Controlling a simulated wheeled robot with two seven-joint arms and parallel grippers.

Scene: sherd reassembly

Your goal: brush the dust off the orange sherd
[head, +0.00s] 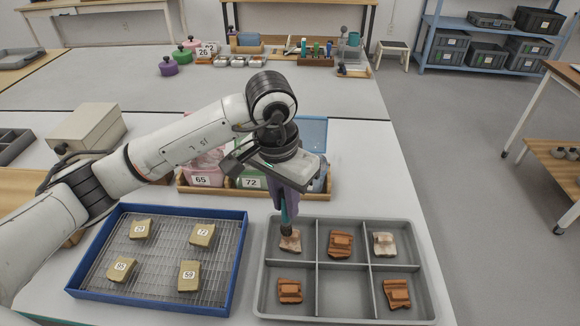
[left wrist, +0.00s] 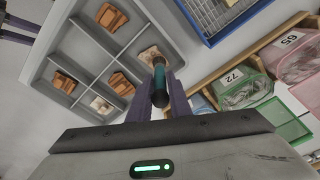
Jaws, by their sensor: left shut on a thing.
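My left gripper (head: 284,205), with purple fingers, is shut on a brush (head: 286,220) with a dark teal handle. The brush points down into the back left compartment of the grey tray (head: 430,290). Its tip is at a sherd (head: 291,243) there, pale and dusty with some orange showing; the brush partly hides it. In the left wrist view the brush (left wrist: 160,82) stands over the same sherd (left wrist: 150,54). I cannot tell whether the bristles touch it. Plain orange sherds lie in the back middle (head: 340,244), front left (head: 289,291) and front right (head: 397,293) compartments.
Another pale sherd (head: 383,243) lies in the back right compartment; the front middle one is empty. A blue tray (head: 240,270) with several numbered tan pieces is to the left.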

